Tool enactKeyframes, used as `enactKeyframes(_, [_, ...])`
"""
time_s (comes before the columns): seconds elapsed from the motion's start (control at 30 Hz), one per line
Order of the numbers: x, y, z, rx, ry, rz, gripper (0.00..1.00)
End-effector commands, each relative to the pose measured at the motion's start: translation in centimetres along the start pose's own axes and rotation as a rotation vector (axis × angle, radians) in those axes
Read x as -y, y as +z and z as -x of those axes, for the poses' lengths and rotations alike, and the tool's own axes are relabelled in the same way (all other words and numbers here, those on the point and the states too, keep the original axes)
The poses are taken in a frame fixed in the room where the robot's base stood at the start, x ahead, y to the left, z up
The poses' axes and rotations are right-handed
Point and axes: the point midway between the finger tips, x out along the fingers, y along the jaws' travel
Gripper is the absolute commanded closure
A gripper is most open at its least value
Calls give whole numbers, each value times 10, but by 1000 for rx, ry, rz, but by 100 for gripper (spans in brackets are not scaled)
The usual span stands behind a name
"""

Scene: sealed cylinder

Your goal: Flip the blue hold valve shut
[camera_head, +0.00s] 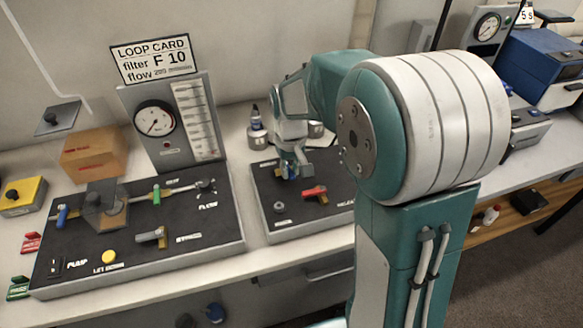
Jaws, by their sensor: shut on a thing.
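My gripper (290,172) is over the black right-hand panel (268,205), pointing down with its fingers close together. A small blue part (286,172) shows between and beside the fingertips, and the fingers are shut on it. They hide most of it, so its angle cannot be told. Another blue handle (62,216) stands upright at the left end of the pipe on the left-hand panel, well away from my gripper. I cannot read a hold label by either blue part.
A red valve handle (314,191) and a small grey knob (279,208) are close to my gripper on the same panel. A gauge board (154,121) stands behind the left-hand panel (200,246). Metal cylinders (257,139) and a dark bottle stand behind the right-hand panel.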

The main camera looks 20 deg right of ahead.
Motion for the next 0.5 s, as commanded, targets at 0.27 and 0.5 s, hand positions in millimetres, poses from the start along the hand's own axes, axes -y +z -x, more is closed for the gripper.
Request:
enactKeyframes(0.27, [4, -1, 0, -1, 1, -130, 100])
enactKeyframes(0.5, [4, -1, 0, -1, 0, -135, 100])
